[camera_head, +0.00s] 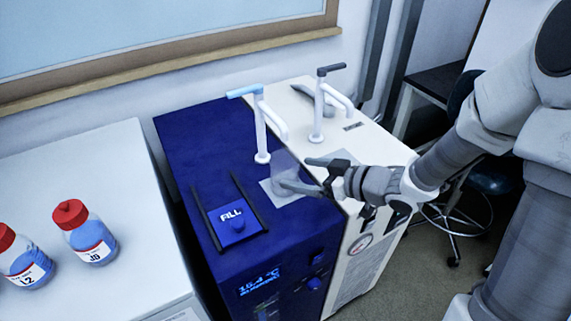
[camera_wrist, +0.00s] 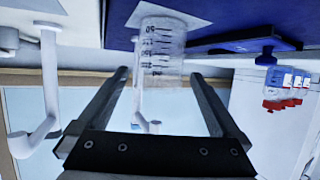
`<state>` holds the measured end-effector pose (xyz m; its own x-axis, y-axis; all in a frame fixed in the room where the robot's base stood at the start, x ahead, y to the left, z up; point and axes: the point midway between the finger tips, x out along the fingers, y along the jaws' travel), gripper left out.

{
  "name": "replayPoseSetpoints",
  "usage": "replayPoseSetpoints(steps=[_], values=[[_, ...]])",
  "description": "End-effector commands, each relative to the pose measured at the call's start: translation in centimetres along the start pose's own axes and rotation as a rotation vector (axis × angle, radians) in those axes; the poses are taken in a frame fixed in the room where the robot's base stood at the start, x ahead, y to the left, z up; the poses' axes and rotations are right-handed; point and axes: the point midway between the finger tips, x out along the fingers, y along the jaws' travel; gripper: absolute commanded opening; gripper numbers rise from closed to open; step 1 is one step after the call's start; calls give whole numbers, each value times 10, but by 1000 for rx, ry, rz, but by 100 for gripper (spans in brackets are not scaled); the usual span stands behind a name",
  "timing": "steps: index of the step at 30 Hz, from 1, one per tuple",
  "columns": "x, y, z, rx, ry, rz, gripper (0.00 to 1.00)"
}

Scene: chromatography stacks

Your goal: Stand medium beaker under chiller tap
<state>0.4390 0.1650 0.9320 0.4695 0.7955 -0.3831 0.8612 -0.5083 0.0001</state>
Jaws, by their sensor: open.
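The medium beaker (camera_head: 286,164) is clear and faint, standing on a pale square pad (camera_head: 268,188) on the blue chiller's top. It stands below the spout end of the chiller tap (camera_head: 262,135), a white post with a light-blue handle. The wrist view is upside down and shows the beaker (camera_wrist: 162,48) with black graduations, upright, its base at the pad. My gripper (camera_head: 303,175) is open, its two dark fingers reaching in from the right. In the wrist view the fingertips (camera_wrist: 159,76) lie on either side of the beaker, with gaps visible; the tap shows partly behind it.
A cream unit with a second, dark-handled tap (camera_head: 318,110) adjoins the blue chiller (camera_head: 200,150) on the right. A blue FILL plate (camera_head: 234,219) between dark rails lies in front. Red-capped bottles (camera_head: 88,235) stand on the white bench at left.

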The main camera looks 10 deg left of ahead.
Motion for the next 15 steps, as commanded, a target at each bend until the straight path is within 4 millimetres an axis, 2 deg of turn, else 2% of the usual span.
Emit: replayPoseSetpoints(steps=[1, 6, 12, 15], values=[[-11, 1, -3, 1, 0, 3, 100], [-29, 0, -1, 0, 0, 1, 100], [-34, 0, 0, -2, 0, 0, 100], [-35, 7, -1, -14, -24, 35, 100]])
